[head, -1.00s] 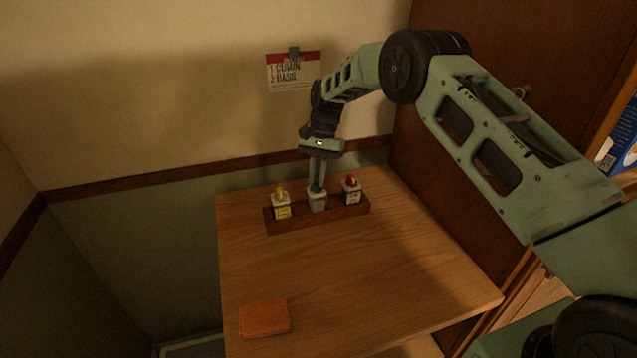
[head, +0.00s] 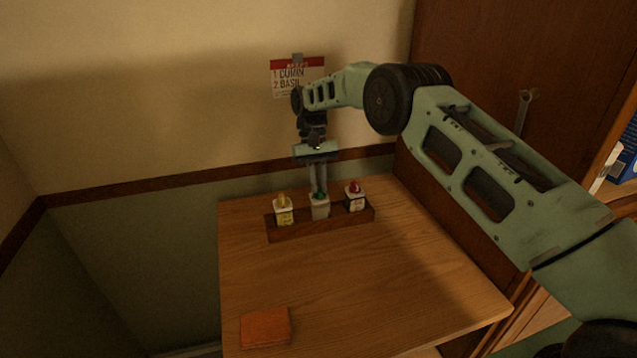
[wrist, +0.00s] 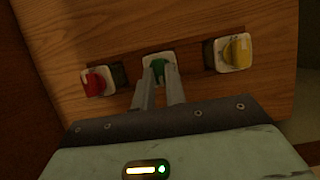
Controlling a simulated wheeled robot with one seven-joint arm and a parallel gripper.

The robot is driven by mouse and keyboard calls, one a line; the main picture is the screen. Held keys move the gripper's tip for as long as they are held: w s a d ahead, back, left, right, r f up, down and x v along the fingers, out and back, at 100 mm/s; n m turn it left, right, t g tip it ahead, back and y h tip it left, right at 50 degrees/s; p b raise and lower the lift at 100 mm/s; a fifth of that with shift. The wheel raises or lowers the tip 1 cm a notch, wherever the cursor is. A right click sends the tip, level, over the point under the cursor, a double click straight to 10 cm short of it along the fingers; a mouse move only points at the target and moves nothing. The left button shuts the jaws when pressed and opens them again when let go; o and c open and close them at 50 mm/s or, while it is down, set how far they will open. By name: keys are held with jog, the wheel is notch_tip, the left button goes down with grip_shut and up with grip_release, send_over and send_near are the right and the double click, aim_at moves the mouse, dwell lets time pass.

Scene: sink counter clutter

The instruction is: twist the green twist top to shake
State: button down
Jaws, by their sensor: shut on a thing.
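The green twist top (head: 320,195) sits on the middle jar (head: 320,209) in a dark wooden rack. It also shows in the wrist view (wrist: 157,66). My gripper (head: 319,188) points down from above, and its two fingers are shut on the green twist top, one on each side. In the wrist view the gripper's fingers (wrist: 159,75) hide part of the top. The jar stands upright in the rack. Any marking on the green top is too small to read.
A yellow-topped jar (head: 283,210) stands left of the middle jar and a red-topped jar (head: 355,198) right, both close. The rack (head: 291,234) sits near the table's back edge. An orange square (head: 265,327) lies at the front left. A card (head: 297,78) hangs on the wall. The table's middle is clear.

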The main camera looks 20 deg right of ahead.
dwell(0.4)
jog(key=c, duration=1.4)
grip_release()
jog(key=shift+c, duration=0.2)
